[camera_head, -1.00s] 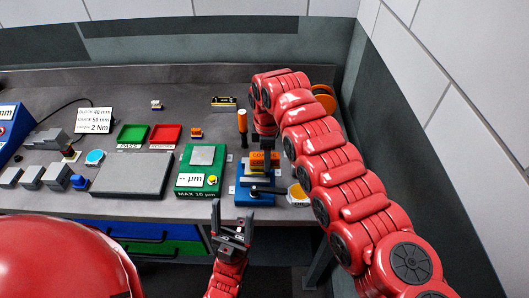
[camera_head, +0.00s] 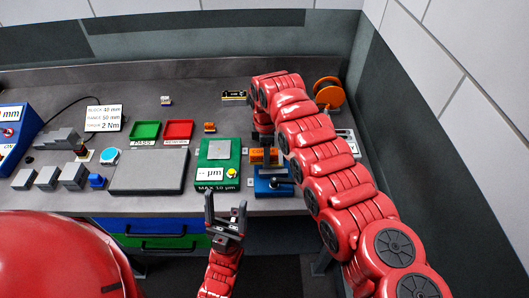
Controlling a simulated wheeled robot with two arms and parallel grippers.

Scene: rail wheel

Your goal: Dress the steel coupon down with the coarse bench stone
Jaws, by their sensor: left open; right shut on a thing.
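The coarse bench stone (camera_head: 262,156) is an orange block with dark lettering, partly hidden by my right arm. My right gripper (camera_head: 264,146) reaches down from above and is shut on the stone; its fingertips are hard to make out. The stone is over the blue vise (camera_head: 272,184) near the bench's front edge. I cannot make out the steel coupon, nor whether the stone touches it. My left gripper (camera_head: 225,205) is open and empty, fingers pointing up, in front of the bench edge.
Left of the vise stands a green gauge box (camera_head: 217,178). Further left are a grey plate (camera_head: 149,172), a green tray (camera_head: 145,131), a red tray (camera_head: 179,131) and several grey blocks (camera_head: 47,179). An orange spool (camera_head: 328,95) stands at the back right.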

